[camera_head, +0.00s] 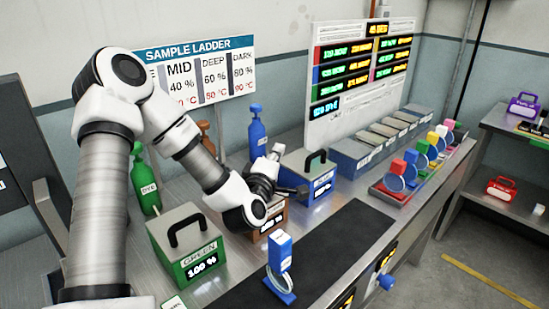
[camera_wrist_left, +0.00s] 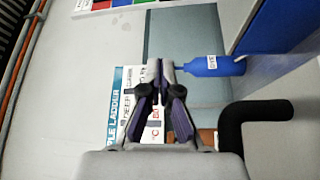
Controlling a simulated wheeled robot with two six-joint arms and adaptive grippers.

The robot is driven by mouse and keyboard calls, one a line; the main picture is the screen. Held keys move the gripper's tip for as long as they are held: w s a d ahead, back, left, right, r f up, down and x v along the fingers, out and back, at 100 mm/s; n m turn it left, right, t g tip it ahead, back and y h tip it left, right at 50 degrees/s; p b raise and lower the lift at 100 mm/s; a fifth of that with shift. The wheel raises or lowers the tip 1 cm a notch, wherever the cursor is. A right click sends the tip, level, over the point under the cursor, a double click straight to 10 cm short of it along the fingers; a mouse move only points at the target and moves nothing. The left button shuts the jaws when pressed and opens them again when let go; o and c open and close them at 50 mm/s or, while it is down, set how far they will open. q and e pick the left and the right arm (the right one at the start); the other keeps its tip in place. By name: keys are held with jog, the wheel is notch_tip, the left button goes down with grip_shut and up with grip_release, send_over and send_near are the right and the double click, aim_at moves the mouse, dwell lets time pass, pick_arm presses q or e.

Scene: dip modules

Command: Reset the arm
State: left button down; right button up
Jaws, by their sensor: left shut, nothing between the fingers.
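My left arm comes in from the left of the head view and bends down over the bench. Its gripper (camera_head: 276,151) is above the brown box (camera_head: 271,221), in front of the blue bottle (camera_head: 257,130). In the left wrist view the two dark fingers (camera_wrist_left: 160,68) meet at their tips, with nothing between them. They point toward the wall and the sample ladder sign (camera_wrist_left: 125,100). My arm partly hides the brown box and the sign. My right gripper is in neither view.
A green box (camera_head: 187,252) and a blue box (camera_head: 309,176) flank the brown box. A black handle (camera_wrist_left: 240,115) is close in the wrist view. A blue module on a ring stand (camera_head: 280,265) stands on the dark mat (camera_head: 335,245). Colored modules (camera_head: 412,170) are at right.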

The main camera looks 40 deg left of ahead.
pick_arm(q)
jog(key=shift+v, duration=1.55)
jog(key=shift+r, duration=0.1)
